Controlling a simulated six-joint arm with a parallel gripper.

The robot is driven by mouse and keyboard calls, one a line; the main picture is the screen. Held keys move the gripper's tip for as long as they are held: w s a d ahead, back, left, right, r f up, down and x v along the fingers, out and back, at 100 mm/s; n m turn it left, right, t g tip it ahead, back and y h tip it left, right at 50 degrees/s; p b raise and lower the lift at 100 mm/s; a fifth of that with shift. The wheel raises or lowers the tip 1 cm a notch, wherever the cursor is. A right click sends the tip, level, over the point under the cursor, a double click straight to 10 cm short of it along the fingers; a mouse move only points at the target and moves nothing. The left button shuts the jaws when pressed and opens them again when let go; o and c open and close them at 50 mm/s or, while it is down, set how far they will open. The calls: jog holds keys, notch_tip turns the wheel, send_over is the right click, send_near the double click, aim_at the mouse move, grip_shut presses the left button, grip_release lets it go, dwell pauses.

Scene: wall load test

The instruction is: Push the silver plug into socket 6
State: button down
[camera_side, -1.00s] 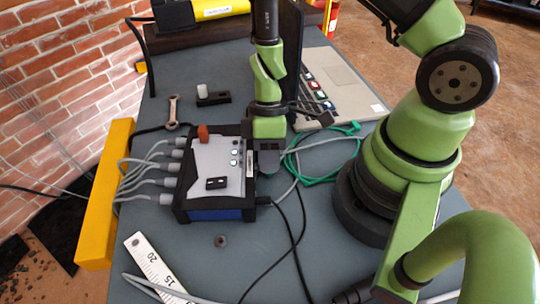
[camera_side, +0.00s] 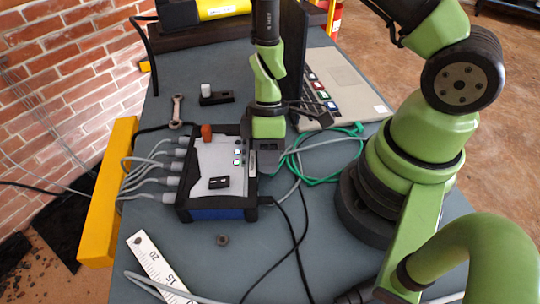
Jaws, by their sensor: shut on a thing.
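A box with a light grey top panel (camera_side: 212,162) and dark edges stands on the table. Several grey plugs with cables (camera_side: 171,181) sit in its left side. My gripper (camera_side: 268,158) points down at the right side of the box, near its back corner. It is shut. The thing between its jaws is mostly hidden by the gripper, and I cannot make out the silver plug or how deep it sits. No socket number can be read from here. Small lights (camera_side: 238,162) show on the panel near the gripper, the lowest greenish.
A green cable (camera_side: 318,172) and a grey cable loop close to the right of my gripper. A laptop (camera_side: 345,88) lies behind right. A wrench (camera_side: 177,111), a nut (camera_side: 223,240), a ruler (camera_side: 154,265) and a yellow bar (camera_side: 108,195) surround the box.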

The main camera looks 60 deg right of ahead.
dwell(0.4)
jog(key=c, duration=1)
grip_release()
jog(key=c, duration=0.3)
jog(key=shift+r, duration=3.55)
jog(key=shift+w+r, duration=0.1)
jog(key=s+r+m+t, duration=0.2)
jog(key=r+m+t, duration=0.1)
jog(key=r, duration=0.4)
jog(key=s+d+r+m+t+h, duration=0.1)
jog(key=s+r+m+t, duration=0.2)
jog(key=r, duration=0.4)
jog(key=s+d+r+m+t, duration=0.1)
jog(key=s+r+m+t, duration=0.1)
jog(key=r+m, duration=0.3)
jog(key=shift+s+d+r+t+h, duration=0.15)
jog(key=shift+r+t, duration=0.1)
jog(key=shift+r, duration=0.25)
jog(key=shift+s+a+r+t+h, duration=0.1)
jog(key=shift+r+t, duration=0.1)
jog(key=shift+r, duration=0.35)
jog(key=shift+s+d+r+t+h, duration=0.15)
jog(key=shift+r+t, duration=0.1)
jog(key=shift+r, duration=0.25)
